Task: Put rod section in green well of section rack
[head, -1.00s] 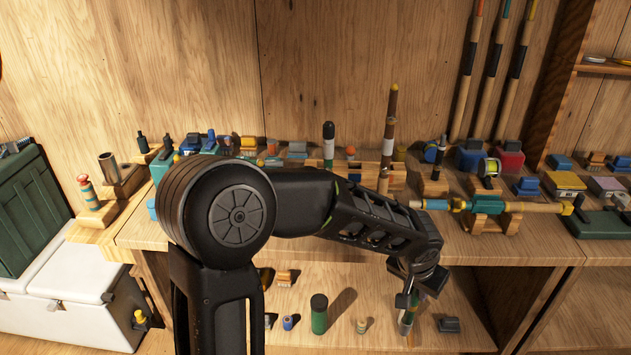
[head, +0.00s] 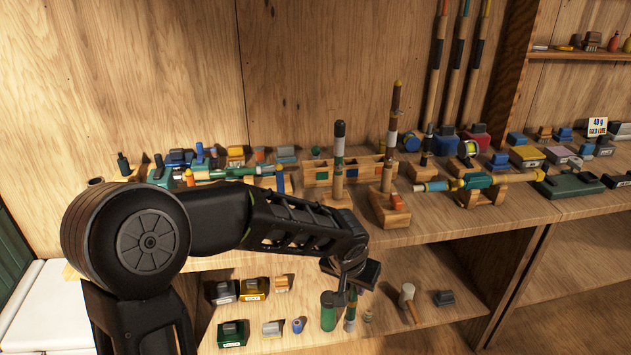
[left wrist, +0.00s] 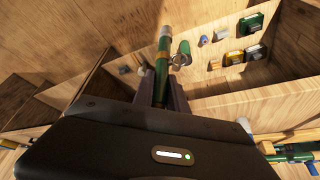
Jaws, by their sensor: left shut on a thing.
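My left gripper (head: 347,290) is shut on a rod section (head: 351,312), which hangs below it in front of the lower shelf. In the left wrist view the rod section (left wrist: 162,65) is green with yellowish bands and a pale end, and it sticks out beyond the fingers. The section rack (head: 372,171) seems to be the long, low wooden block on the upper shelf, with small coloured patches on its front. It stands above and behind the gripper. My right gripper is out of view.
A dark-capped rod (head: 338,150) stands upright by the rack. A taller brown rod (head: 392,135) stands in a wooden block (head: 388,208). A teal and yellow rod (head: 470,181) lies on a wooden stand. A green jar (head: 328,311) and mallet (head: 408,300) are on the lower shelf.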

